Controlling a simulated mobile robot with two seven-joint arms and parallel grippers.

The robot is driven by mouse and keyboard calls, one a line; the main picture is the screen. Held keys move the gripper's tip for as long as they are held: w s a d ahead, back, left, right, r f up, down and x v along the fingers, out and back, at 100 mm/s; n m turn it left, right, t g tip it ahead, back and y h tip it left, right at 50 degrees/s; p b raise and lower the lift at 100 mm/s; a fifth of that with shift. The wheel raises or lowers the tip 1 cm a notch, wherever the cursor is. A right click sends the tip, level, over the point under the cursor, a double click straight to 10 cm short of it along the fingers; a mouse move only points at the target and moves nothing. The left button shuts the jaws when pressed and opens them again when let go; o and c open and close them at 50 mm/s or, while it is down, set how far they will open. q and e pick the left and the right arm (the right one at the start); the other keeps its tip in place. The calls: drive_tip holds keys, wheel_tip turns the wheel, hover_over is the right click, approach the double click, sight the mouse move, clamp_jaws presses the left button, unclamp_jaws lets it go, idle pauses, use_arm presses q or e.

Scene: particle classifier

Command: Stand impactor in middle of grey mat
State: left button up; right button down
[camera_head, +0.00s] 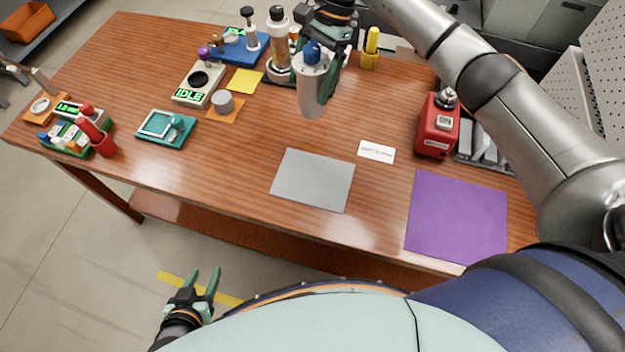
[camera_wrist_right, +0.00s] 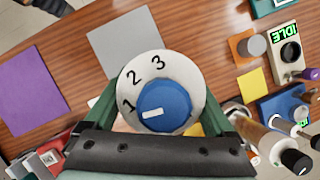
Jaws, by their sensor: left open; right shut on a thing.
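The impactor (camera_head: 312,92) is a pale grey cylinder with a blue knob on top. My right gripper (camera_head: 326,72) is shut on it and holds it upright above the table, behind the grey mat. In the right wrist view the impactor (camera_wrist_right: 190,85) shows its top, marked 1, 2, 3, around the blue knob, between the two fingers. The grey mat (camera_head: 313,180) lies flat and bare near the table's front edge; it also shows in the right wrist view (camera_wrist_right: 125,38). My left gripper (camera_head: 200,288) is open and empty, low in front of the table.
A purple mat (camera_head: 457,218) lies at the right, with a red device (camera_head: 438,125) behind it. A white card (camera_head: 377,151) lies beside the grey mat. Bottles (camera_head: 278,45), an IDLE device (camera_head: 198,84) and a teal tray (camera_head: 166,128) stand at the back and left.

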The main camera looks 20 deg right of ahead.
sight(299, 61)
drive_tip(key=w+r+m, duration=0.1)
drive_tip(key=w+a+r+m+t, duration=0.1)
drive_tip(key=w+m, duration=0.1)
drive_tip(key=shift+a+r, duration=0.15)
drive_tip(key=shift+r, duration=0.1)
drive_tip(key=shift+s+a+f+y, duration=0.1)
drive_tip(key=shift+s+y, duration=0.2)
drive_tip(key=shift+s, duration=0.15)
drive_tip(key=s+f+p, duration=0.1)
drive_tip(key=s+f, duration=0.3)
drive_tip(key=s+a+f+p, duration=0.1)
drive_tip(key=s+f, duration=0.3)
drive_tip(key=s+f+p, duration=0.2)
drive_tip(key=s+f, duration=0.2)
drive_tip(key=s, duration=0.1)
drive_tip(key=shift+a+f, duration=0.2)
drive_tip(key=shift+w+f, duration=0.1)
drive_tip(key=shift+f, duration=0.15)
unclamp_jaws()
drive_tip(key=shift+r, duration=0.1)
